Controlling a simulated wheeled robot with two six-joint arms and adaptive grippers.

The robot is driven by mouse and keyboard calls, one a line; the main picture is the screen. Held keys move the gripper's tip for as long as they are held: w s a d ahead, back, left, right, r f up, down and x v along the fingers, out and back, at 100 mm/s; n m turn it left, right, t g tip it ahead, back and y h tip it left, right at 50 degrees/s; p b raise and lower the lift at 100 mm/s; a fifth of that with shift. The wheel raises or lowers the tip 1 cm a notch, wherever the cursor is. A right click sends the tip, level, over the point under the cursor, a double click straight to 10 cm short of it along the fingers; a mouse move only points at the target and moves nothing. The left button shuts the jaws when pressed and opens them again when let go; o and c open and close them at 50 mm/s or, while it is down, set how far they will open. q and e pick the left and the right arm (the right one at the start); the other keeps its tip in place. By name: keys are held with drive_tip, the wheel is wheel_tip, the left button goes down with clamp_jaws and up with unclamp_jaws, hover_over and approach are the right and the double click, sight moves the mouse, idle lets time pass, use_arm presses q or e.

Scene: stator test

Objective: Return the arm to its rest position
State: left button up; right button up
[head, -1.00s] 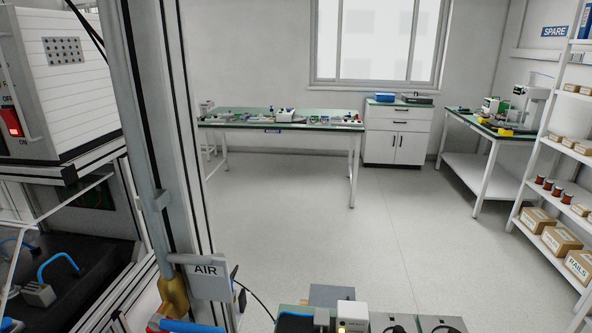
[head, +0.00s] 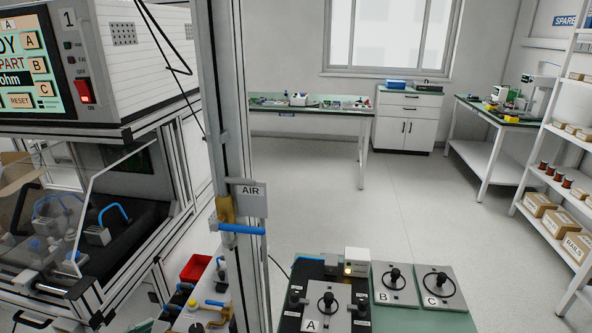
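Neither of my arms nor either gripper shows in the head view, so their pose and what they hold cannot be seen. On a green bench at the lower right, plate A (head: 338,305), plate B (head: 384,297) and plate C (head: 432,302) each carry a ring with a black knob. A small box with a lit yellow lamp (head: 356,262) stands behind plate A.
A test machine (head: 50,75) with a screen, a red switch and a clear-panelled bay fills the left. A metal post (head: 231,130) with an AIR sign (head: 250,198) stands close by. A red bin (head: 195,268) sits left of it. Open floor (head: 410,215) lies beyond.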

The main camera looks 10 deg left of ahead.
use_arm(q)
drive_tip(key=s+a+f+n+y, duration=0.1)
drive_tip(key=s+a+f+y, duration=0.2)
drive_tip(key=a+f+y, duration=0.5)
drive_tip(key=s+a+f+n+g+y, duration=0.1)
drive_tip(key=s+a+f+g, duration=0.1)
drive_tip(key=s+f, duration=0.5)
drive_tip(key=s+a+f+n+g, duration=0.1)
drive_tip(key=s+a+f+g, duration=0.15)
drive_tip(key=s+f, duration=0.4)
drive_tip(key=s+d+f+n+g, duration=0.2)
drive_tip(key=s+d+f+g, duration=0.3)
drive_tip(key=s+d+f, duration=0.55)
drive_tip(key=s+d+f+n+g+h, duration=0.1)
drive_tip(key=s+d+f, duration=0.1)
drive_tip(key=s+d, duration=0.3)
drive_tip(key=s+d+f+g+h, duration=0.1)
drive_tip(key=s+d+f+h, duration=0.1)
drive_tip(key=s+d, duration=0.3)
drive_tip(key=d+f, duration=0.1)
drive_tip(key=d, duration=0.1)
drive_tip(key=shift+s+d+f+n, duration=0.3)
drive_tip(key=shift+d+f+n, duration=0.05)
drive_tip(key=shift+n, duration=0.05)
